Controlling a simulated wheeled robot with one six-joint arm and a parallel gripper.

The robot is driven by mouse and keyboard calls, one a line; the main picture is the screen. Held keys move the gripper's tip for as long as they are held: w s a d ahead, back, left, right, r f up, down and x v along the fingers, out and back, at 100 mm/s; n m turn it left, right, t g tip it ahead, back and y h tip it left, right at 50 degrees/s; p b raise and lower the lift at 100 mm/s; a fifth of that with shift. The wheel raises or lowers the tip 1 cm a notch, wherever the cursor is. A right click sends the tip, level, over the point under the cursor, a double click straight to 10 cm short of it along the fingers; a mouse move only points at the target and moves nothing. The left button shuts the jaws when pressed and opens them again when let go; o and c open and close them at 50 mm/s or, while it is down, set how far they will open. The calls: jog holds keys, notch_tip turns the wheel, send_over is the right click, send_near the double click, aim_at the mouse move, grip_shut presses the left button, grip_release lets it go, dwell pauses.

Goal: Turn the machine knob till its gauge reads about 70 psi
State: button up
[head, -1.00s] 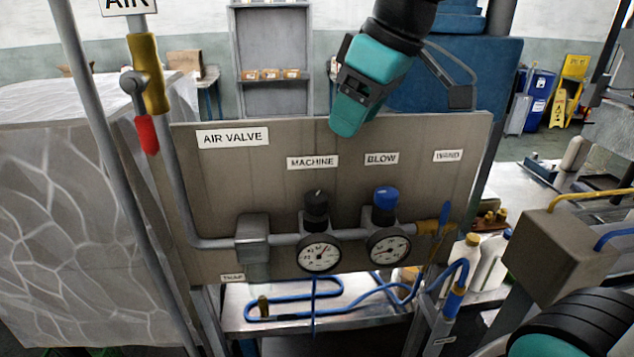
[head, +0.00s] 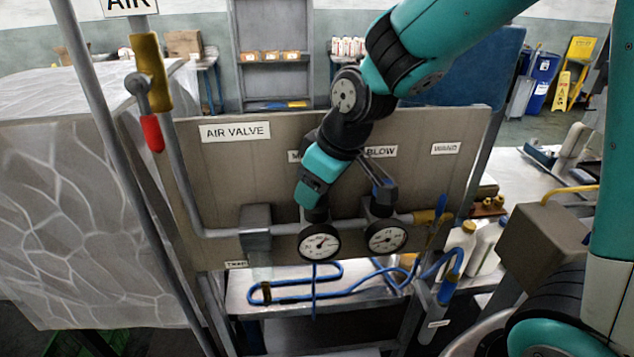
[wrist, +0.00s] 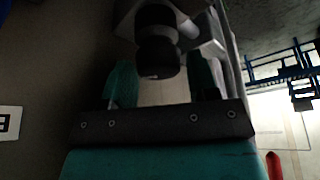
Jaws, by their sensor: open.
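The machine gauge (head: 319,242) is a round white dial with a black rim, low on the grey panel; its needle is too small to read surely. The black machine knob (head: 316,214) stands just above it, mostly hidden by my gripper (head: 312,194). In the wrist view the knob (wrist: 157,40) is dark and round, in front of the gap between the teal fingers of my open gripper (wrist: 162,82). I cannot tell whether a finger touches it. The MACHINE label is mostly covered by my arm.
A grey pipe (head: 285,230) runs along the panel (head: 240,165). Blue hose (head: 345,292) lies below.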

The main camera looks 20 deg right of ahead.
jog(key=c, duration=0.6)
jog(key=shift+n+y, duration=0.3)
jog(key=shift+n, duration=0.4)
jog(key=shift+c, duration=0.2)
jog(key=o, duration=0.6)
jog(key=shift+o, duration=0.2)
jog(key=shift+r+b, duration=0.1)
jog(key=shift+b, duration=0.2)
jog(key=b+v, duration=0.2)
jog(key=v, duration=1.5)
jog(key=shift+r+b, duration=0.2)
jog(key=shift+b, duration=0.15)
